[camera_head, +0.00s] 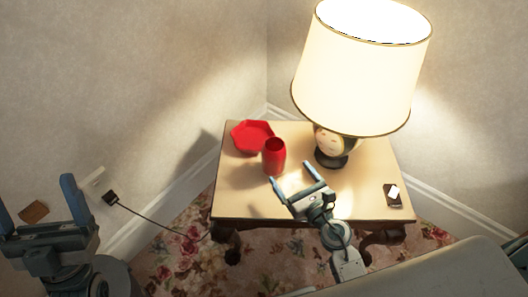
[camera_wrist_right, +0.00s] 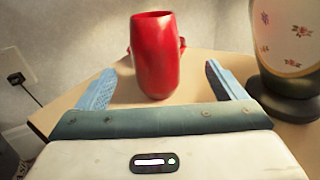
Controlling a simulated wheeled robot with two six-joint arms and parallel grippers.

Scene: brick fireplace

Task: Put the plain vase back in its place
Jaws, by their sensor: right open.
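A plain red vase (camera_head: 274,158) stands upright on the small wooden table (camera_head: 240,200), near its middle left. A red many-sided dish (camera_head: 252,136) lies just behind it, to the left. My right gripper (camera_head: 294,174) is open over the table, in front of the vase and slightly to its right. In the right wrist view the vase (camera_wrist_right: 155,55) stands ahead, between and beyond the two blue fingers, with nothing held. The vase hides most of the dish there. My left gripper (camera_head: 42,198) is open and empty at the left, away from the table.
A lit lamp (camera_head: 360,65) with a wide shade and flowered base (camera_wrist_right: 287,40) stands right of the vase, close to my right gripper. A small dark object (camera_head: 393,195) lies at the table's right. Walls meet behind the table. A cord (camera_head: 160,221) runs from a wall plug.

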